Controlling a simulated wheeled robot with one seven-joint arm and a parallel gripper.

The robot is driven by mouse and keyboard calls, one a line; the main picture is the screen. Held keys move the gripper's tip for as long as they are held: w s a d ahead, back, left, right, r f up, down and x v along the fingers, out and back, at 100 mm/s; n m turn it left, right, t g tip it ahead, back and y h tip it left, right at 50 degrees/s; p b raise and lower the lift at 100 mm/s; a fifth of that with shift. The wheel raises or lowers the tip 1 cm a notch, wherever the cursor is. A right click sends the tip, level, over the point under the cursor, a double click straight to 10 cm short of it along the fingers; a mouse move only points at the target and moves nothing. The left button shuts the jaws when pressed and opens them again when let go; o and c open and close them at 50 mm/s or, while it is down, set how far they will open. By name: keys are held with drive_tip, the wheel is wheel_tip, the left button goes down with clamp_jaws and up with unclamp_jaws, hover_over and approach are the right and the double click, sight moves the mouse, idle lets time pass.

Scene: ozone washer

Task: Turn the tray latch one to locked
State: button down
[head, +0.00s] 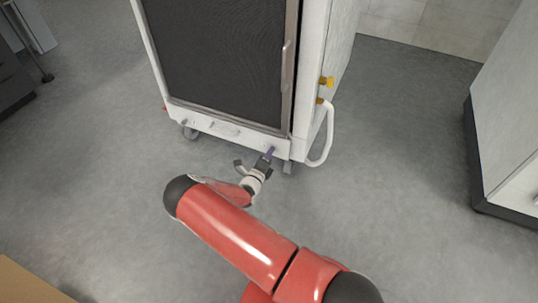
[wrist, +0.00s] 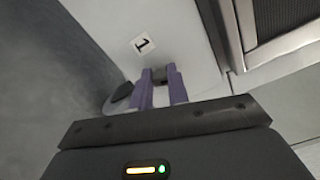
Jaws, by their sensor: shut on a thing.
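The washer (head: 215,60) is a white cabinet with a dark mesh door. A low white front panel (head: 205,125) runs below the door. In the wrist view, a small dark grey latch (wrist: 158,75) sits on the white panel near a label marked 1 (wrist: 143,44). My gripper (wrist: 159,71) has its two purple fingers around this latch, shut on it, one on each side. In the head view my gripper (head: 270,152) is at the right end of the low panel. The latch is hidden there, and its turn angle is hard to tell.
A handle (head: 225,130) sits mid-panel. A white hose (head: 326,135) and yellow fittings (head: 326,82) are on the washer's right side. Casters (head: 190,132) stand below. A light cabinet (head: 510,130) stands at the right. The grey floor (head: 90,170) is clear at the left.

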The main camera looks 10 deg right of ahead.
drive_tip(key=shift+f+n, duration=0.1)
drive_tip(key=shift+n, duration=1.6)
drive_tip(key=c, duration=1.3)
unclamp_jaws()
drive_tip(key=shift+c, duration=0.2)
drive_tip(key=v, duration=0.8)
drive_tip(key=shift+p, duration=0.35)
drive_tip(key=shift+d, duration=0.1)
